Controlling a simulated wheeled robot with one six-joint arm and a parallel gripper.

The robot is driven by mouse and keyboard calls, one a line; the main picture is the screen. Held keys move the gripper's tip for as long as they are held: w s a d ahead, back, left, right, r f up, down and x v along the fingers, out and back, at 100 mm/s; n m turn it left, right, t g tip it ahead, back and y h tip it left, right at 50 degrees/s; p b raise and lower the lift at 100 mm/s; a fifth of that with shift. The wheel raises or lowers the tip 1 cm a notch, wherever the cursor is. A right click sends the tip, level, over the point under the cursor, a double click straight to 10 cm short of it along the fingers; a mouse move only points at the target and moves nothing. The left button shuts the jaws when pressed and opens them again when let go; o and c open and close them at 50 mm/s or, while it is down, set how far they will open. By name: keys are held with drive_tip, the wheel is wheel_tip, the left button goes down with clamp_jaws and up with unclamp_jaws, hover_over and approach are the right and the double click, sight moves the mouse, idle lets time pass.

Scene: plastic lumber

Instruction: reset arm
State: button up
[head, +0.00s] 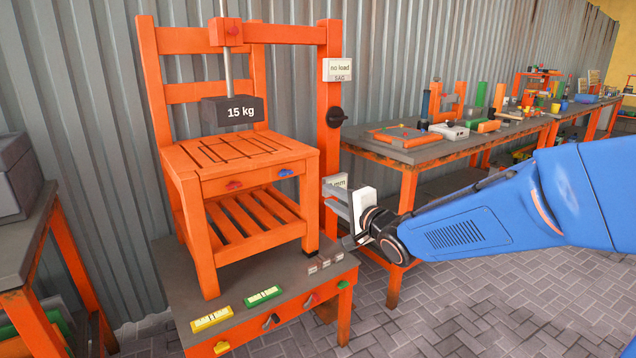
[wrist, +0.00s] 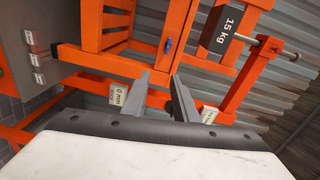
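My gripper (head: 332,196) is at the end of my blue arm, which reaches in from the right. It is beside the right side of an orange slatted chair (head: 248,186). In the wrist view, the two grey fingers of my gripper (wrist: 167,82) stand apart with nothing between them, so it is open and empty. In the head view the white gripper body and fingers partly cover a white "mm" label (head: 336,182). The wrist view shows this label as "0 mm" (wrist: 122,95), and the chair's orange frame lies beyond the fingertips.
A dark 15 kg weight (head: 229,111) hangs on a rod above the chair seat. An orange post (head: 329,150) bears a "no load" sign (head: 337,70) and a black knob (head: 335,117). Yellow (head: 212,319) and green (head: 262,296) pieces lie on the stand. A cluttered workbench (head: 420,153) is behind.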

drive_tip(key=s+d+f+n+g+h, duration=0.2)
drive_tip(key=s+d+f+h, duration=0.15)
drive_tip(key=s+d, duration=0.45)
drive_tip(key=s+d+f+n+g+h, duration=0.2)
drive_tip(key=s+d+h, duration=0.35)
drive_tip(key=d, duration=0.45)
drive_tip(key=s+d+f+n+g, duration=0.2)
drive_tip(key=s+f+n+g, duration=0.1)
drive_tip(key=s, duration=0.9)
drive_tip(key=s+d+f+n+g, duration=0.3)
drive_tip(key=s, duration=0.8)
drive_tip(key=shift+s+n, duration=0.3)
drive_tip(key=shift+s, duration=0.1)
